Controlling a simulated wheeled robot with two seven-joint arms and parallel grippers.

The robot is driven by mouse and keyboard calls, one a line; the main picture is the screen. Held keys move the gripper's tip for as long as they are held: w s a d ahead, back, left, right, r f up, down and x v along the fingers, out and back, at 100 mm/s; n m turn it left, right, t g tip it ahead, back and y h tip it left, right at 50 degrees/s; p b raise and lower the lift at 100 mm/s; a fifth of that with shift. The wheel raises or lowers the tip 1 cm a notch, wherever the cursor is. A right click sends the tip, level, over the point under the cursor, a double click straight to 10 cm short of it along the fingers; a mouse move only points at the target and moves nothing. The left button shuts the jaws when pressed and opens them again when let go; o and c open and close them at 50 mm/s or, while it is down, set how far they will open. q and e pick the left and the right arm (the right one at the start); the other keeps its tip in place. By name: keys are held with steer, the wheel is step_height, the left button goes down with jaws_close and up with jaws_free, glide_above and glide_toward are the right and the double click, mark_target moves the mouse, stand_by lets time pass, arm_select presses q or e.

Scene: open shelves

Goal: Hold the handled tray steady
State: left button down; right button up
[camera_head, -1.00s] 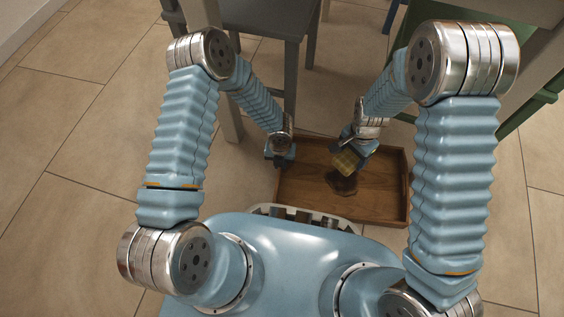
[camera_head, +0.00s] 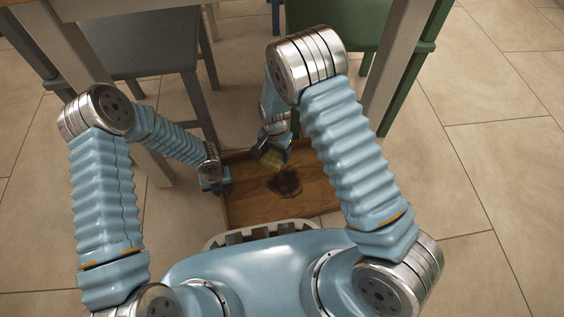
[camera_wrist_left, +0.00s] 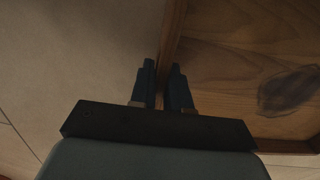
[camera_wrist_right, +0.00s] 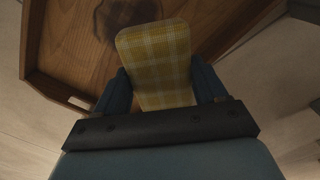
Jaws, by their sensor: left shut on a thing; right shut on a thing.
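The brown wooden tray (camera_head: 244,208) is low in front of me in the head view, with a dark stain (camera_head: 285,184) on its floor. My left gripper (camera_head: 216,187) is shut on the tray's side wall, which runs between its fingers (camera_wrist_left: 163,88) in the left wrist view. My right gripper (camera_head: 272,150) is shut on a yellow checked block, perhaps a sponge (camera_wrist_right: 158,60), above the tray. The tray's far right part is hidden by my right arm. A handle slot (camera_wrist_right: 80,103) shows in one tray wall.
A grey chair (camera_head: 140,45) stands at the back left and a green chair (camera_head: 405,100) at the back right. Pale table legs (camera_head: 392,70) stand near them, beyond the tray. The tiled floor (camera_head: 490,170) is clear on the right.

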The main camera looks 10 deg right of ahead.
mark_target(293, 201)
steer(key=shift+w+a+f, duration=0.3)
steer(key=shift+w+f, duration=0.45)
steer(key=shift+f, duration=3.75)
steer(key=shift+s+f, duration=0.25)
steer(key=shift+f, duration=0.05)
steer(key=shift+s+d, duration=0.15)
steer(key=shift+s, duration=2.1)
steer(key=shift+s+d, duration=0.15)
steer(key=shift+s, duration=2.05)
steer(key=shift+s+d, duration=0.15)
steer(key=shift+s, duration=2.1)
steer(key=shift+w+a, duration=0.15)
steer(key=shift+w, duration=2.15)
steer(key=shift+w+a, duration=0.15)
steer(key=shift+w, duration=2.15)
steer(key=shift+w+a, duration=0.15)
steer(key=shift+w, duration=2.15)
steer(key=shift+w+d, duration=0.15)
steer(key=shift+d, duration=1.3)
steer(key=shift+s+d, duration=0.4)
steer(key=shift+s, duration=3.2)
steer(key=shift+s+d, duration=0.2)
steer(key=shift+s, duration=3.15)
steer(key=shift+w+a, duration=0.2)
steer(key=shift+w, duration=3.25)
steer(key=shift+w+a, duration=0.2)
steer(key=shift+w, duration=3.25)
steer(key=shift+w+r, duration=0.1)
steer(key=shift+r, duration=3.9)
